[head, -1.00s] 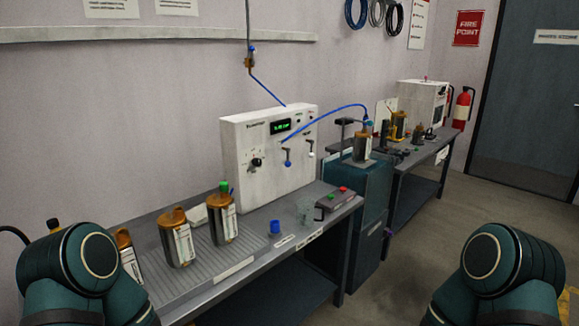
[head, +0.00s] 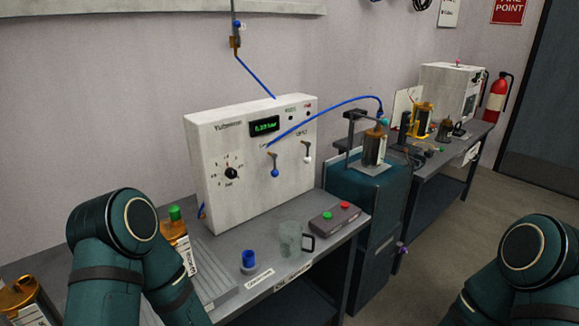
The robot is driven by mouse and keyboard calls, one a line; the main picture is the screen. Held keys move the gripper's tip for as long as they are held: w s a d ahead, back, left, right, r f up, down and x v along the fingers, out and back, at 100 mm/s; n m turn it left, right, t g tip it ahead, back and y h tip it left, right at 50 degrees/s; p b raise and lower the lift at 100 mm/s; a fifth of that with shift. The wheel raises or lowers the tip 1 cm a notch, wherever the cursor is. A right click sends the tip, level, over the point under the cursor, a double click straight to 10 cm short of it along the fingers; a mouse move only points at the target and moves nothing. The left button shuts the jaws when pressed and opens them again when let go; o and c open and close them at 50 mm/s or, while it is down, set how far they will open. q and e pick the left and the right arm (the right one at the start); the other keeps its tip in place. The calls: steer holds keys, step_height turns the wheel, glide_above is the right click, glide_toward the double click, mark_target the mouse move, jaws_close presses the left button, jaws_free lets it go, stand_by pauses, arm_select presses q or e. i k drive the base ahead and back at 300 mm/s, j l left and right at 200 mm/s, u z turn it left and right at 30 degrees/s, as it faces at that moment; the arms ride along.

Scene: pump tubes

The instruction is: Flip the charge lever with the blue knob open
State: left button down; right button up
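The white control box (head: 252,160) stands at the back of the bench. On its front, the charge lever with the blue knob (head: 275,173) hangs down, its brass pivot above the knob. A similar lever with a white knob (head: 307,160) hangs down to its right. A blue hose (head: 325,109) runs from above the blue-knob lever to the canister on the teal cabinet. My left arm shows at the lower left and my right arm at the lower right. Both grippers are outside the view. Nothing touches the lever.
On the bench are a blue cap (head: 249,259), a glass mug (head: 291,240) and a button box with green and red buttons (head: 335,217). Canisters stand at left, partly behind my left arm. A clamped canister (head: 375,148) sits on the teal cabinet (head: 362,215). Floor at right is clear.

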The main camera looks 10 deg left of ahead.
mark_target(274, 172)
steer(key=i+l, duration=0.2)
steer(key=i, duration=0.25)
steer(key=i+l, duration=0.25)
steer(key=i, duration=0.15)
steer(key=z, duration=0.05)
